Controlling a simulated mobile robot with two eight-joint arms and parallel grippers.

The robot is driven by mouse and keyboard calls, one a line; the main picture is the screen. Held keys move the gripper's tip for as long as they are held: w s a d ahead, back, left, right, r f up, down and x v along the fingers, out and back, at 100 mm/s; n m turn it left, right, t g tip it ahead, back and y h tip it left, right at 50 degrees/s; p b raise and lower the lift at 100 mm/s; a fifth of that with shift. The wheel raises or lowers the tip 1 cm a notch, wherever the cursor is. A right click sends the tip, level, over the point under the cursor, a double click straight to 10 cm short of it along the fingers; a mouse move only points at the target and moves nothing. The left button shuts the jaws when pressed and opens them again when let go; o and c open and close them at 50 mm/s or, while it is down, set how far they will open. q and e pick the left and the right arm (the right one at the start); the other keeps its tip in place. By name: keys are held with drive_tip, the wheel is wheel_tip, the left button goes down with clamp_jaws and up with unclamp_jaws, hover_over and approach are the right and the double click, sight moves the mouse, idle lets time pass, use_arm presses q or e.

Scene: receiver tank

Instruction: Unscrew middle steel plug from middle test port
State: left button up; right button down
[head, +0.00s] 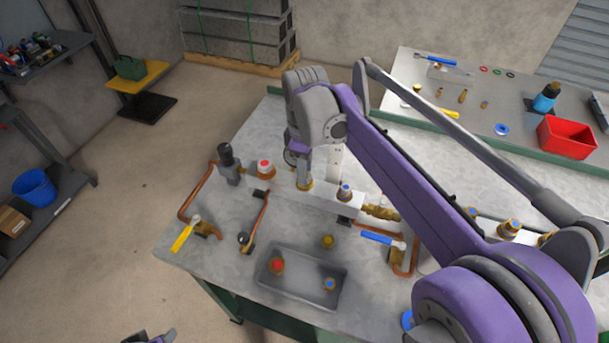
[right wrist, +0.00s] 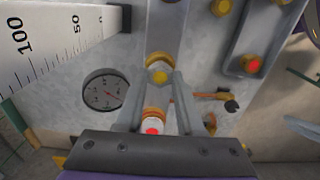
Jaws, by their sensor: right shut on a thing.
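The middle test port (head: 304,185) is a brass fitting on top of the pale metal block (head: 325,198). My right gripper (head: 304,178) comes down onto it from above and is shut around the middle steel plug (right wrist: 160,76). The fingers hide most of the plug in the head view. In the right wrist view the fingertips stand on either side of a yellow-brass fitting. I cannot tell whether the plug is seated or lifted. A small part of my left gripper (head: 152,337) shows at the bottom edge; its jaws cannot be made out.
A gauge (right wrist: 105,90) stands close by. A grey tray (head: 303,292) in front holds red-topped and blue-topped pieces. A loose brass piece (head: 327,241) lies behind it.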

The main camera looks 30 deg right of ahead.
drive_tip(key=n, duration=0.3)
drive_tip(key=shift+n, duration=0.4)
drive_tip(key=shift+c, duration=2.3)
unclamp_jaws()
